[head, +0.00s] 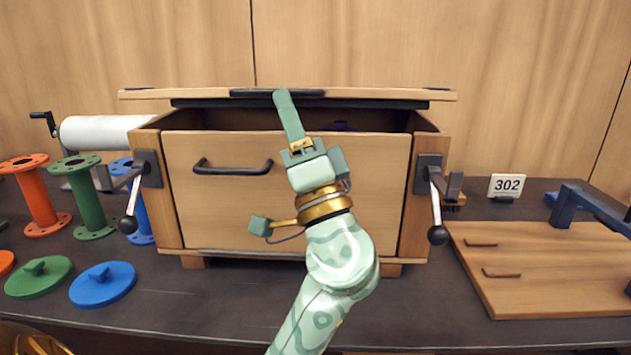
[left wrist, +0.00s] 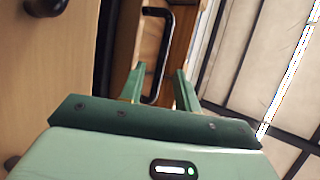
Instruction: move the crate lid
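The wooden crate (head: 230,215) stands on the dark table. Its lid (head: 180,94) is seen nearly edge-on above it, with a dark gap between the lid and the crate's front wall. A black handle (head: 250,93) is on the lid's near edge. My left gripper (head: 284,95) reaches up in front of the crate to this handle. In the left wrist view, my left gripper (left wrist: 159,76) has its green fingers apart, one on each side of a black handle (left wrist: 160,82), with gaps visible. My right gripper is not in view.
Clamp levers with black knobs (head: 438,235) stick out at both crate sides. Flanged pipes (head: 90,205) and round discs (head: 103,284) stand at left.

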